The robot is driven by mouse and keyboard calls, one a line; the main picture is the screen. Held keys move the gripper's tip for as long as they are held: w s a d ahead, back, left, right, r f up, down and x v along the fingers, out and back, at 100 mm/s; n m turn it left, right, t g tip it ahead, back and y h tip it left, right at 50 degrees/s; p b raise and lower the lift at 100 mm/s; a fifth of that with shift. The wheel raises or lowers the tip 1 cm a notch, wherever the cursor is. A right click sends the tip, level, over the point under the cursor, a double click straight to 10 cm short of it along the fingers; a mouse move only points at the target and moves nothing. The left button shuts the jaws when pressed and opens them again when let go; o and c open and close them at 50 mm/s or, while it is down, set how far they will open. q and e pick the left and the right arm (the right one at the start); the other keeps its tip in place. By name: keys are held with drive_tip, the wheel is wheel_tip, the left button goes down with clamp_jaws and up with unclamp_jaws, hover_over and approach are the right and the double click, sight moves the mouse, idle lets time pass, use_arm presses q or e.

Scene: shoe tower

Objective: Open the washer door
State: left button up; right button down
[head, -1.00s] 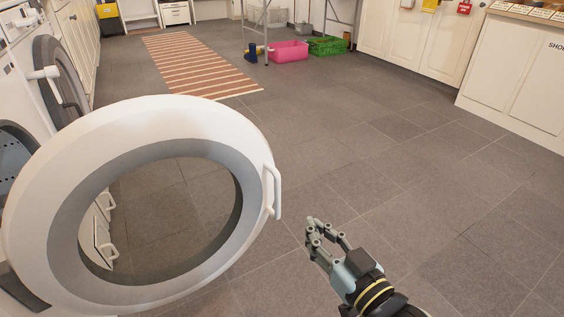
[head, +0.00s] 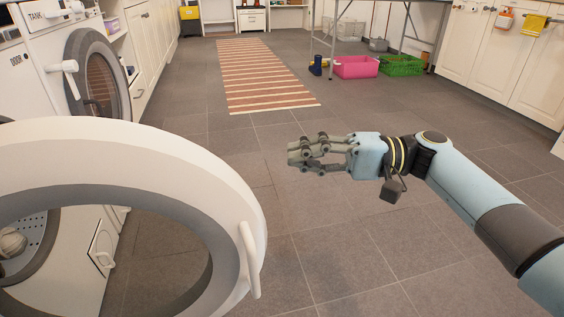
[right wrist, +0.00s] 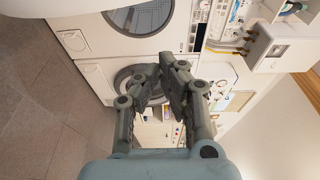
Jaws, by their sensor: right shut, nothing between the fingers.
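The washer door (head: 210,185) is a white ring with a grey inner rim. It stands swung wide open at the lower left of the head view, with its white handle (head: 250,260) on the right edge. Part of the drum opening (head: 30,245) shows behind it. My right gripper (head: 291,154) is shut and empty, to the right of the door and above the handle in the picture, apart from both. In the right wrist view its fingers (right wrist: 165,75) point toward the machines. My left gripper is not in view.
A second machine with a closed dark round door (head: 97,80) stands behind at the left. A striped rug (head: 255,75), a pink crate (head: 356,67) and a green crate (head: 401,66) lie farther back. The tiled floor (head: 330,235) around my right arm is clear.

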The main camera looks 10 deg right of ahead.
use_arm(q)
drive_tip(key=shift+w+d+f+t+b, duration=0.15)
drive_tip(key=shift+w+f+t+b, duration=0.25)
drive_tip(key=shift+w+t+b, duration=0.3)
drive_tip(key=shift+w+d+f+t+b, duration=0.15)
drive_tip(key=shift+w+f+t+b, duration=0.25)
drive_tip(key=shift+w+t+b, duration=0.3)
use_arm(e)
drive_tip(key=s+a, duration=0.2)
drive_tip(key=a, duration=0.6)
drive_tip(key=shift+a, duration=0.4)
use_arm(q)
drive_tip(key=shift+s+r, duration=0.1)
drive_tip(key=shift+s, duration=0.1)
